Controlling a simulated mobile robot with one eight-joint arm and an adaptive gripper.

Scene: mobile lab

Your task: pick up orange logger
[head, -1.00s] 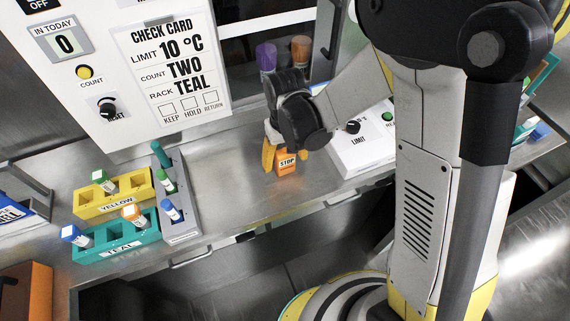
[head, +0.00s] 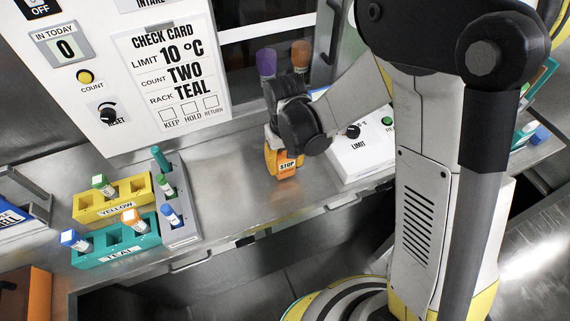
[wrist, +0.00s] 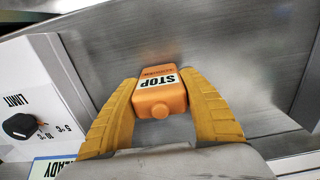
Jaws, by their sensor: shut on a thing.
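The orange logger (head: 287,166) is a small orange block with a white STOP label, on the metal bench left of the white LIMIT box. My gripper (head: 274,160) reaches down to it from above. In the wrist view the logger (wrist: 160,98) sits between the two yellow fingers of my gripper (wrist: 162,105), which are shut on its sides. A round orange knob faces the palm. Whether the logger touches the bench or is just off it, I cannot tell.
The white LIMIT box (head: 350,160) with dials stands close to the right. A yellow rack (head: 130,189), a teal rack (head: 148,240) and a grey rack (head: 184,226) hold tubes at the left. A purple-capped and an orange-capped tube stand behind my gripper. The bench between is clear.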

